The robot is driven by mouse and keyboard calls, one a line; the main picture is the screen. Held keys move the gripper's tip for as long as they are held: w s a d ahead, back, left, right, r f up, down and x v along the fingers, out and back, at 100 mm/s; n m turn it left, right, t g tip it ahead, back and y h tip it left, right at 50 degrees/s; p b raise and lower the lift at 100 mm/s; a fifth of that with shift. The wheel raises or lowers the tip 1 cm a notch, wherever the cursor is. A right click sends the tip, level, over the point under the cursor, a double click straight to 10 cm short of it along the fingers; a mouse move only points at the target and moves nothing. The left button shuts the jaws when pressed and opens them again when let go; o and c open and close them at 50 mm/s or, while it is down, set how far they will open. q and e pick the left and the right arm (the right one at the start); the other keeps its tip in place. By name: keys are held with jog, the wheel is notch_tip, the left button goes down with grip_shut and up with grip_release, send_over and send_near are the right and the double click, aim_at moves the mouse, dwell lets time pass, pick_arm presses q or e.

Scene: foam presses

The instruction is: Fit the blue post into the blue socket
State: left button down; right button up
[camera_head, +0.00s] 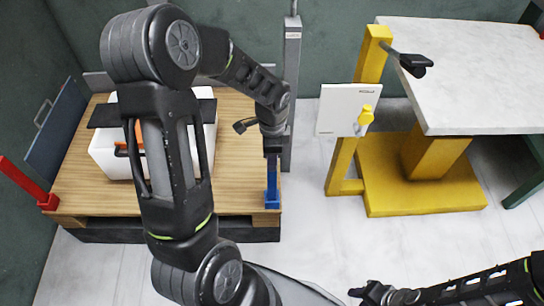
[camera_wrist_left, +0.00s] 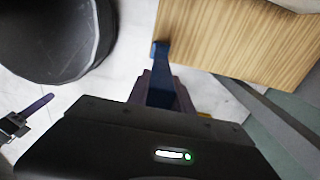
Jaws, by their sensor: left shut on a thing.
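My left gripper (camera_head: 272,147) points down over the right front corner of the wooden platform and is shut on the upper part of the blue post (camera_head: 271,175). The post stands about upright in the head view, and it also shows between the fingers in the left wrist view (camera_wrist_left: 160,92). The blue socket (camera_head: 272,201) sits at that platform corner, directly below the post; it also shows in the left wrist view (camera_wrist_left: 159,48). The post's lower end meets the socket in the picture, but I cannot tell how deep it sits. My right gripper (camera_head: 367,293) is low at the right, away from both.
The wooden platform (camera_head: 240,165) carries a white box (camera_head: 104,150), partly hidden by my left arm. A red post (camera_head: 22,180) leans at its left corner. A grey upright (camera_head: 291,90) stands behind; a yellow stand (camera_head: 420,195) is at right. Floor between them is clear.

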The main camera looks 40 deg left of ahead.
pick_arm(q)
jog(key=shift+f, duration=0.45)
jog(key=c, duration=1)
grip_release()
jog(key=shift+c, duration=0.2)
notch_tip(320, 180, up, 8)
jog(key=shift+f+p, duration=0.1)
jog(key=shift+p, duration=0.55)
